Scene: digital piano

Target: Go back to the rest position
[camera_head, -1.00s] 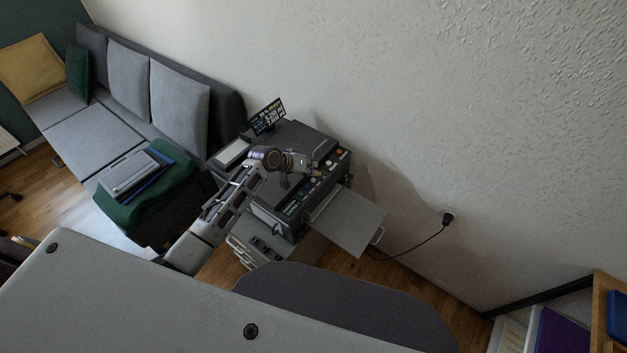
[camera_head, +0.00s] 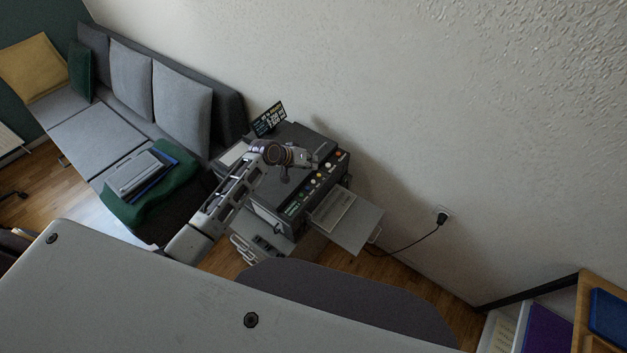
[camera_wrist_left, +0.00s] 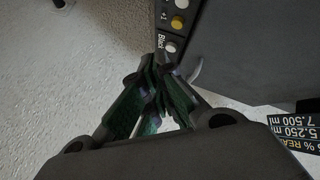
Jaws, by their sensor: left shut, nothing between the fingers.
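My left gripper (camera_head: 303,158) is over the top of a dark office machine (camera_head: 290,165), near its row of coloured buttons (camera_head: 322,182). In the left wrist view its fingers (camera_wrist_left: 157,65) are shut with nothing between them. The fingertips are close to the machine's button panel (camera_wrist_left: 172,30) in that picture, with white and yellow buttons beyond them; I cannot tell the exact gap. My right gripper is not in view.
A tray (camera_head: 365,230) sticks out of the machine, with a pale sheet (camera_head: 336,210) on it. A small display (camera_head: 268,118) stands behind. A sofa (camera_head: 95,130) is at left, a wall plug (camera_head: 441,217) and shelf (camera_head: 560,305) at right.

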